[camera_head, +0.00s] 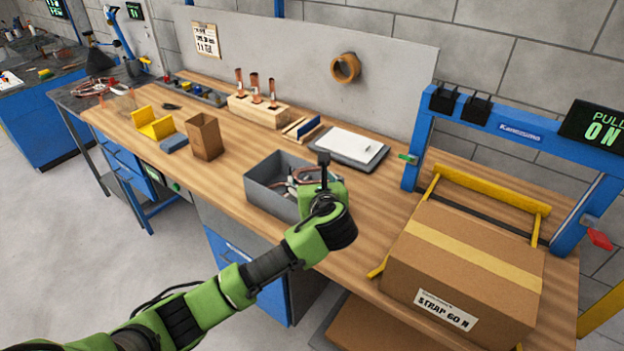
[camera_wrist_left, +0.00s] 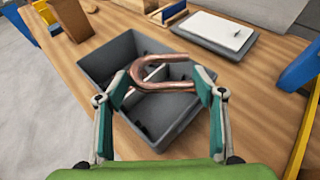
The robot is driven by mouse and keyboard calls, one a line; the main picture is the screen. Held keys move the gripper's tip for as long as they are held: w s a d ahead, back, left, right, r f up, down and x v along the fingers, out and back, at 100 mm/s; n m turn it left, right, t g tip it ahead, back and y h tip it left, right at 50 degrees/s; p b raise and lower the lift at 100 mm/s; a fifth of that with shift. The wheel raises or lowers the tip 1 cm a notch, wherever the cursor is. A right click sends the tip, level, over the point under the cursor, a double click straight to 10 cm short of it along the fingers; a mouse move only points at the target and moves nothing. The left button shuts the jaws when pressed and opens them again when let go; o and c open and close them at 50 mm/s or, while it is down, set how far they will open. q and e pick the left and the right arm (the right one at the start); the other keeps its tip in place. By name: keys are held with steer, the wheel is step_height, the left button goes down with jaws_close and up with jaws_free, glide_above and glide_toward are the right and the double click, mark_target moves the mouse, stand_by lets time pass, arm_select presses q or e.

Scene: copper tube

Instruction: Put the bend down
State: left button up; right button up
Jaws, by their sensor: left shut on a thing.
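A copper U-shaped bend (camera_wrist_left: 137,73) is held between the two teal fingers of my left gripper (camera_wrist_left: 166,84) in the left wrist view. The gripper is shut on it, with the bend lying across the picture. The grey bin (camera_wrist_left: 97,66) is below and behind the bend. In the head view my left gripper (camera_head: 322,172) is over the right side of the grey bin (camera_head: 262,186) and hides part of it. I cannot tell the height of the bend above the bin floor. My right gripper is not in view.
A wooden block (camera_head: 258,110) with upright copper tubes stands at the back. A large carton (camera_head: 460,265) is at the right, under a blue frame (camera_head: 520,133).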

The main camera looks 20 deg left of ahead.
arm_select(q)
steer(key=shift+f, duration=0.45)
steer(key=shift+f, duration=0.1)
steer(key=o, duration=1.1)
steer(key=shift+r, duration=0.2)
steer(key=v, duration=0.4)
steer(key=b+v, duration=0.1)
steer(key=v, duration=0.7)
steer(key=shift+r, duration=0.35)
